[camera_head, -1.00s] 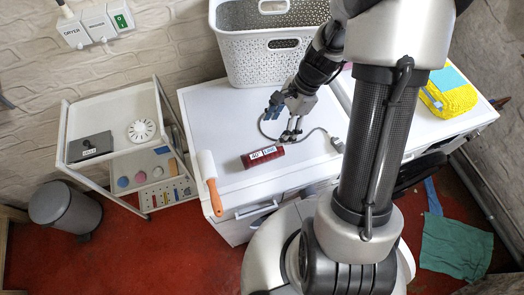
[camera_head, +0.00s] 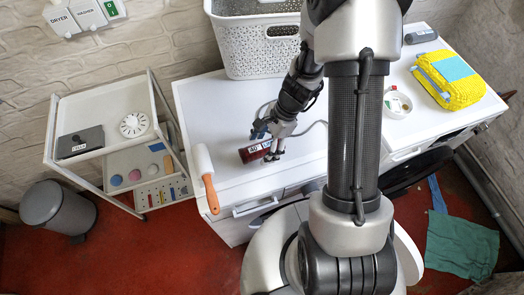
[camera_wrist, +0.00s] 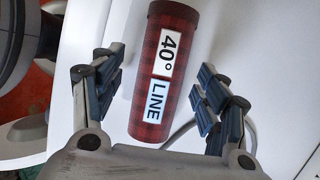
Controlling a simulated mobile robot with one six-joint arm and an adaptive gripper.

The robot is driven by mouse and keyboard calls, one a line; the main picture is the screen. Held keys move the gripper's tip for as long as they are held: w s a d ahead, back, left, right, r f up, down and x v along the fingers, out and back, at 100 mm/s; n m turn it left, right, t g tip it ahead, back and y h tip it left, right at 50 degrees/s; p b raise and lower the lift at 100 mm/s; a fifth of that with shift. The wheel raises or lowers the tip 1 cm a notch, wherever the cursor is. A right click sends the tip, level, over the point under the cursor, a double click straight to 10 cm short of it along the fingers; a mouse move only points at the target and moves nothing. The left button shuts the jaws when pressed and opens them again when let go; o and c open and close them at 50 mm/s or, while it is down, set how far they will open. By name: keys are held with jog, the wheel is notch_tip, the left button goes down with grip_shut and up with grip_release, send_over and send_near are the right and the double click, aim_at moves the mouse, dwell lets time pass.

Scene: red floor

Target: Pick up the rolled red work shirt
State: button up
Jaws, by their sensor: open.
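The rolled red work shirt (camera_head: 254,151) lies on the white worktop. In the wrist view it is a dark red plaid roll (camera_wrist: 152,112) with white labels reading "40°" and "LINE". My gripper (camera_head: 272,153) is just above the worktop at the roll's right end in the head view. In the wrist view my gripper (camera_wrist: 157,92) has its fingers spread, one on each side of the roll. A gap shows between the roll and each finger. I cannot tell the height of the fingertips against the roll.
A lint roller with an orange handle (camera_head: 211,195) lies at the worktop's left front edge. A white perforated basket (camera_head: 262,58) stands behind. A grey cable (camera_head: 312,124) runs close to the roll. A white trolley (camera_head: 76,101) stands left.

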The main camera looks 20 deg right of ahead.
jog(key=shift+c, duration=0.5)
jog(key=c, duration=1.2)
jog(key=shift+o, duration=0.2)
jog(key=shift+r, duration=0.15)
